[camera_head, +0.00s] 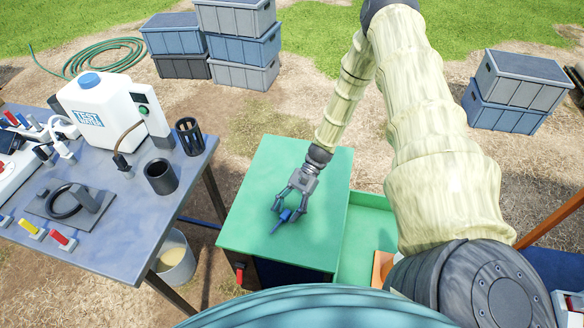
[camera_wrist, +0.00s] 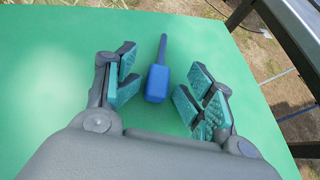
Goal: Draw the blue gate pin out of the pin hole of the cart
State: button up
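The blue gate pin (camera_head: 284,217) appears to lie on the flat green top (camera_head: 262,180) of the cart. In the wrist view the pin (camera_wrist: 157,82) shows a thick block-like handle towards me and a thin shaft pointing away. It is out of any hole that I can see; I cannot make out the pin hole. My gripper (camera_head: 289,208) is open just over the green top. In the wrist view its teal-padded fingers (camera_wrist: 157,92) stand on both sides of the pin's handle, with clear gaps between pads and handle.
A metal table (camera_head: 110,235) on the left holds a white jug (camera_head: 100,110), a black cup (camera_head: 160,176) and a slotted black holder (camera_head: 189,136). A bucket (camera_head: 175,262) stands below it. A lower green tray (camera_head: 365,235) adjoins the top's right side. Crates stand behind.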

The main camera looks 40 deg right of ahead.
jog(key=shift+o, duration=0.2)
jog(key=shift+s+a+f, duration=0.1)
jog(key=shift+s+f, duration=0.25)
jog(key=shift+f, duration=0.45)
jog(key=shift+s+d+f, duration=0.1)
jog(key=shift+d+f, duration=0.05)
jog(key=shift+d, duration=0.65)
jog(key=shift+c, duration=0.2)
jog(key=shift+a, duration=0.15)
jog(key=v, duration=0.7)
jog(key=a+r+v, duration=0.1)
jog(key=v, duration=0.3)
jog(key=shift+w+d+r+p, duration=0.1)
jog(key=shift+w+r+p, duration=0.1)
jog(key=shift+w+p, duration=0.15)
jog(key=shift+w+d+r, duration=0.1)
jog(key=shift+d+r, duration=0.05)
jog(key=shift+r, duration=0.3)
jog(key=shift+d, duration=0.1)
jog(key=shift+d+f, duration=0.1)
jog(key=shift+d, duration=0.05)
